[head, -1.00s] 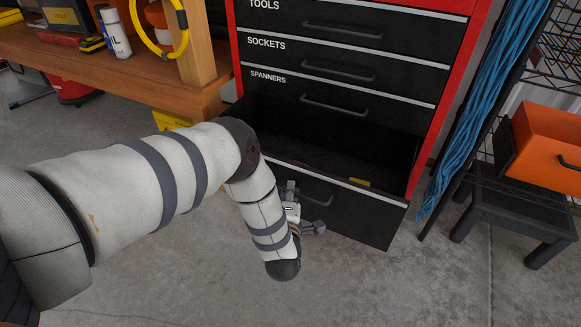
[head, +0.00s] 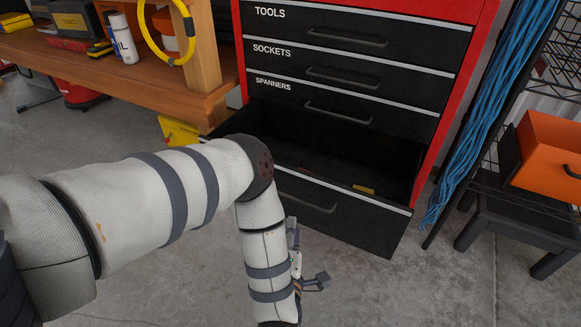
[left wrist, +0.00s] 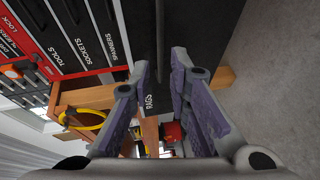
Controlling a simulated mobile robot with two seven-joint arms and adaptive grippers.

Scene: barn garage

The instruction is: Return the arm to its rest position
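My left arm comes in from the left in the head view and bends down in front of the red tool chest. My left gripper (head: 312,277) is beyond the forearm, low in front of the open bottom drawer (head: 345,212), apart from its handle. In the left wrist view the gripper's two purple-grey fingers (left wrist: 162,62) stand apart with nothing between them. Behind them is a dark front with the label RAGS (left wrist: 149,102) and a bar handle (left wrist: 159,40). My right gripper is not in view.
A yellow item (head: 363,189) lies inside the open drawer. A wooden workbench (head: 190,105) stands at left. Blue cables (head: 478,120) hang at right, near an orange bin (head: 548,155) on a black stool (head: 515,225). The concrete floor in front is clear.

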